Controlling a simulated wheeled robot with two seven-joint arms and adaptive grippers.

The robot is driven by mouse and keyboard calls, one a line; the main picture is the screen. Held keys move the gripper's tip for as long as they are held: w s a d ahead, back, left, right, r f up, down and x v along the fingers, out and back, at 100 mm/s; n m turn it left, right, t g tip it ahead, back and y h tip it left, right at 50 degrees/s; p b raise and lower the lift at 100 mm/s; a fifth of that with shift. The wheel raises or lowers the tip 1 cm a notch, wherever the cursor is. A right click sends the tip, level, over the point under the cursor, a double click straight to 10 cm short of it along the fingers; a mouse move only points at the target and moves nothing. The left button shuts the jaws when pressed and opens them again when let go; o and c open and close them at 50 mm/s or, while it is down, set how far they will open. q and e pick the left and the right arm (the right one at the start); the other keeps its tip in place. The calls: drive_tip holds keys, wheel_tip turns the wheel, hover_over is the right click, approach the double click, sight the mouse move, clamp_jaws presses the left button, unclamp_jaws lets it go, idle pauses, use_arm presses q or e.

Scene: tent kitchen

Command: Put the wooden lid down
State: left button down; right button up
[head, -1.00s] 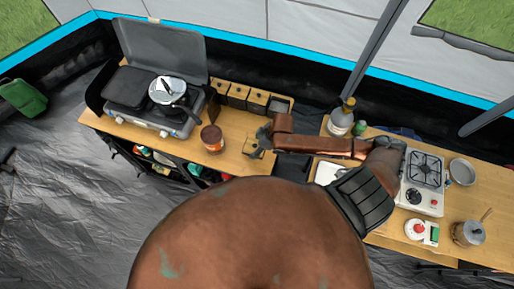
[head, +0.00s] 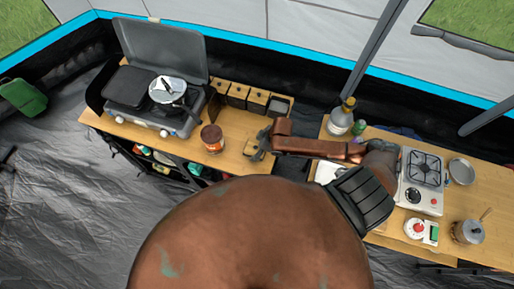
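My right gripper (head: 257,147) is at the front edge of the left wooden table, left of the gap between the tables. A small tan square, which looks like the wooden lid (head: 252,149), is at its fingers, and the gripper appears shut on it. The fingers partly hide the lid, and I cannot tell whether it touches the tabletop. Behind it stands a row of small wooden boxes (head: 237,95) with dark knobs. The rightmost box (head: 281,106) is open on top and looks grey inside. My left gripper is not in view.
A brown jar (head: 212,138) stands left of my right gripper. A camping stove (head: 150,100) with a pan fills the table's left end. The right table holds a bottle (head: 341,118), a white burner (head: 422,180) and pots. Bare tabletop lies between jar and boxes.

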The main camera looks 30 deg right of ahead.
drive_tip(key=shift+o, duration=0.8)
drive_tip(key=shift+r, duration=0.15)
drive_tip(key=v, duration=1.2)
drive_tip(key=shift+a, duration=0.1)
drive_tip(key=shift+s, duration=0.1)
